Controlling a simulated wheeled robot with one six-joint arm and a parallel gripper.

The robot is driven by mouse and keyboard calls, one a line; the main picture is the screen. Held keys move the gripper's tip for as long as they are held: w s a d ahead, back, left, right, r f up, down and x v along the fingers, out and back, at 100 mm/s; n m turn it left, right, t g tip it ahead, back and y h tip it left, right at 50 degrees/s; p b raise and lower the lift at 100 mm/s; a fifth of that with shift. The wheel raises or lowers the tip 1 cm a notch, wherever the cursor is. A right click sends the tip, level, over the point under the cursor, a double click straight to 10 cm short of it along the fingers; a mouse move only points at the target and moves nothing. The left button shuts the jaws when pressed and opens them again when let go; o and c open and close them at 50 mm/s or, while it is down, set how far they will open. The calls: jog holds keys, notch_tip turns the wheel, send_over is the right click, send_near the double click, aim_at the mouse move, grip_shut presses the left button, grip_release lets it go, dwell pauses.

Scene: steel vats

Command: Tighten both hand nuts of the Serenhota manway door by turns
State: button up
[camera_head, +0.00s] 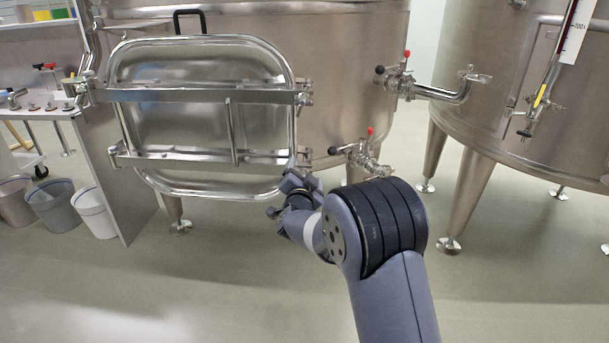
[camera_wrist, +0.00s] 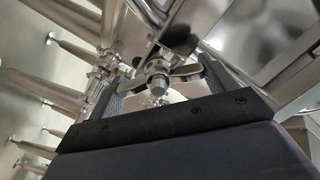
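The Serenhota manway door (camera_head: 200,112) is a steel panel with rounded corners, lying against the vat front in the head view. Two horizontal clamp bars cross it. The upper hand nut (camera_head: 304,94) is at the right end of the upper bar. The lower bar's right end is partly hidden by my gripper (camera_head: 290,195). In the wrist view, a winged hand nut (camera_wrist: 160,81) on a threaded stud sits between the two fingers of my gripper (camera_wrist: 165,82). The fingers are wide apart, one beside each wing tip. I cannot tell whether they touch the wings.
Valves with red and black knobs (camera_head: 400,75) (camera_head: 360,152) stick out right of the door. A second vat (camera_head: 535,80) stands at the right. A side bench (camera_head: 110,190) and bins (camera_head: 58,207) are at the left. The floor in front is clear.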

jog(key=c, duration=0.4)
jog(key=shift+c, duration=0.2)
jog(key=shift+f+m+b, duration=0.15)
jog(key=shift+m+b, duration=0.15)
jog(key=shift+b, duration=0.2)
jog(key=shift+f+m+b, duration=0.1)
jog(key=shift+m+b, duration=0.5)
jog(key=shift+b, duration=0.15)
jog(key=m+b, duration=0.3)
jog(key=b, duration=0.1)
jog(key=shift+f, duration=0.15)
jog(key=m+b, duration=0.4)
jog(key=shift+d+m, duration=0.1)
jog(key=shift+m, duration=0.3)
jog(key=shift+m+b, duration=1.6)
jog(key=shift+m, duration=0.5)
